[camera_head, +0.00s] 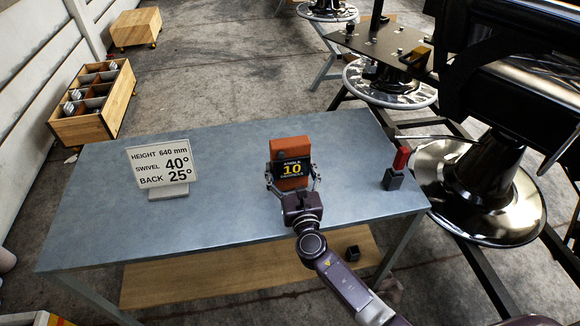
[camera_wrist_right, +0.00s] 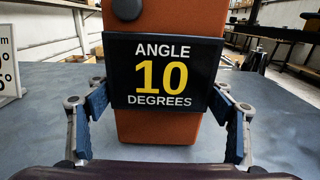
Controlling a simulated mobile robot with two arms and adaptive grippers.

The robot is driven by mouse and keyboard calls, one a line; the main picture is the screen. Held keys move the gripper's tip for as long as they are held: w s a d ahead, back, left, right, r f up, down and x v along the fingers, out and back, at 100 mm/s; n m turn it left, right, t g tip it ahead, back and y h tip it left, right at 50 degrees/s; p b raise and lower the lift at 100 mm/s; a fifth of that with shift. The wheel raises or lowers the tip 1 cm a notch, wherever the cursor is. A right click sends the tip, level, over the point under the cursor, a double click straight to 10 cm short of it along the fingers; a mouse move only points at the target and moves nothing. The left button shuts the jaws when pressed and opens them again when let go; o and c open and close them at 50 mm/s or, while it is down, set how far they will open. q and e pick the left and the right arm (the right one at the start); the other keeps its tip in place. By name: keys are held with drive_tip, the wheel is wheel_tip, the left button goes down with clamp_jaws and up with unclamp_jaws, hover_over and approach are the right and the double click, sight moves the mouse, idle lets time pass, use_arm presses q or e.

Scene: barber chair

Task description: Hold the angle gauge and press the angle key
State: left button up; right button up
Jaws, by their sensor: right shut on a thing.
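The angle gauge (camera_head: 290,150) is an orange block standing on the blue-grey table. Its dark display (camera_wrist_right: 163,72) reads "ANGLE 10 DEGREES". A round dark button (camera_wrist_right: 126,8), which may be the angle key, sits on the orange face above the display, at its upper left. My right gripper (camera_head: 293,182) is shut on the gauge, one finger at each side. In the right wrist view its blue finger pads (camera_wrist_right: 162,102) reach the display's left and right edges. I cannot tell if the gauge touches the table. My left gripper is not in view.
A sign (camera_head: 160,162) on the table (camera_head: 235,210) reads height 640 mm, swivel 40°, back 25°. A red-topped dark object (camera_head: 396,170) stands near the table's right end. Black chair parts and round chrome bases lie beyond on the right. A wooden compartment box (camera_head: 110,112) is at the left.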

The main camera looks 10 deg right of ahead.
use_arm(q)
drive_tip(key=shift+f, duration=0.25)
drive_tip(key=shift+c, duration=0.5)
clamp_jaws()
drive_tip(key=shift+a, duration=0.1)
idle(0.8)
